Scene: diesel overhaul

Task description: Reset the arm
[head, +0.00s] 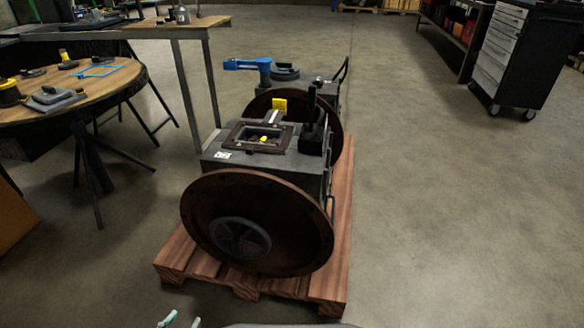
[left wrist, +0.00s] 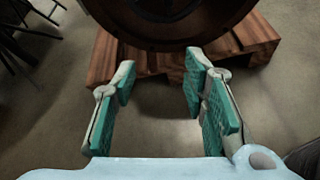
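My left gripper (left wrist: 160,85) is open and empty in the left wrist view, its two green-padded fingers spread apart over bare floor. Only its fingertips show in the head view (head: 181,321), at the bottom edge. The grey diesel engine block with a round rusty flange (head: 290,245) stands on a wooden pallet (head: 330,285) in front of me. The flange and pallet edge also show beyond the fingers in the left wrist view. My gripper is apart from both. My right gripper is not in view.
A round wooden table (head: 110,82) with tools stands at the left, near a metal-legged workbench (head: 150,30). A tool cabinet (head: 505,50) on casters and a shelf (head: 450,35) stand at the far right. The floor (head: 430,200) right of the pallet is clear.

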